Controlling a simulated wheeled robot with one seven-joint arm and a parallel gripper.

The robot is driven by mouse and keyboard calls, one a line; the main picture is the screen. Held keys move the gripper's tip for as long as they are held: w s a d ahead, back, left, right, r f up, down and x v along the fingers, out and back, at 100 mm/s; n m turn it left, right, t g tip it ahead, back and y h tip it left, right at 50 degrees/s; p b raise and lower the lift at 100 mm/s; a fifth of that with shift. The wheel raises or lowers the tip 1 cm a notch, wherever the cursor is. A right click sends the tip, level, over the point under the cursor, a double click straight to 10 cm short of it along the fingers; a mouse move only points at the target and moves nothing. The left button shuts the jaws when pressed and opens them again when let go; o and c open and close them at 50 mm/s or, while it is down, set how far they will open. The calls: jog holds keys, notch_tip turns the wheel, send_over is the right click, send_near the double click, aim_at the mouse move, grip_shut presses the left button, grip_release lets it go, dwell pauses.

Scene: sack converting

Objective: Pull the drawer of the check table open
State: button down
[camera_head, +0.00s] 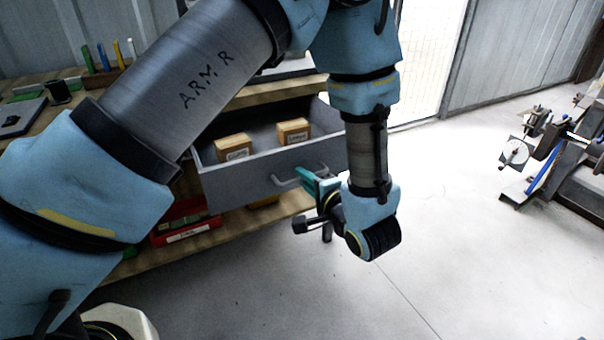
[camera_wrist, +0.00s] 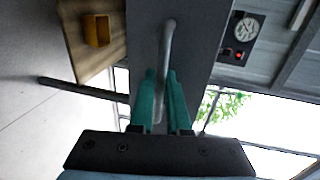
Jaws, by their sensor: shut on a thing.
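The check table (camera_head: 262,97) stands at the left, with its grey drawer (camera_head: 240,184) pulled well out. Two small labelled tan boxes, one at the left (camera_head: 233,147) and one at the right (camera_head: 293,132), sit inside the drawer. The drawer's bar handle (camera_head: 285,183) is on its front. My gripper (camera_head: 308,182) is at the right part of this handle. In the wrist view, the green fingers of my gripper (camera_wrist: 161,88) are shut on the handle (camera_wrist: 168,42), one on each side of the bar.
A red bin (camera_head: 180,222) stands on the lower shelf (camera_head: 225,228); a yellow bin (camera_wrist: 97,31) shows in the wrist view. Pens and tools stand on the table top. The floor in front of the drawer is clear.

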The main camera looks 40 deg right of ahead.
jog(key=c, duration=0.9)
grip_release()
jog(key=shift+s, duration=0.1)
jog(key=v, duration=1)
jog(key=shift+s, duration=0.25)
jog(key=shift+s, duration=0.1)
